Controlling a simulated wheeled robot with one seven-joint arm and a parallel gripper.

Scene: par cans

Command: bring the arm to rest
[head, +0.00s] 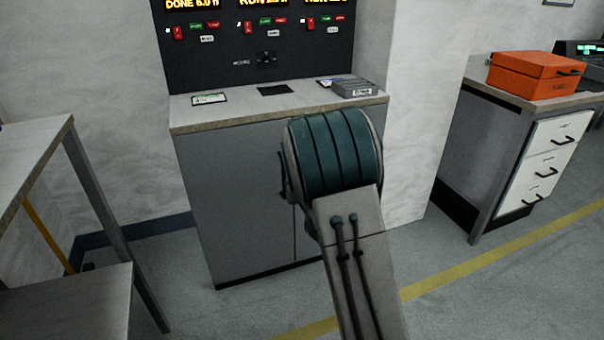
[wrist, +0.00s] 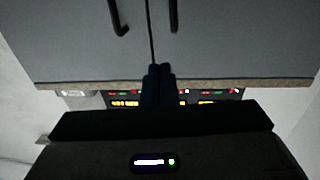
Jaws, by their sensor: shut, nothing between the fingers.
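My gripper (wrist: 158,72) shows in the wrist view with its two dark fingers together and nothing between them. It points toward the grey cabinet (wrist: 80,40), whose doors and two dark handles fill the top of that view. I cannot tell the gap between the fingertips and the cabinet. In the head view my arm stands in front of the same grey cabinet (head: 235,210), with its teal-banded joint uppermost. My gripper is hidden in the head view.
A black panel (head: 215,62) with lit displays and switches rises behind the cabinet top. A grey box (head: 354,88) and a card (head: 209,99) lie on that top. A table (head: 30,165) stands at left. An orange case (head: 535,75) sits on a drawer bench at right.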

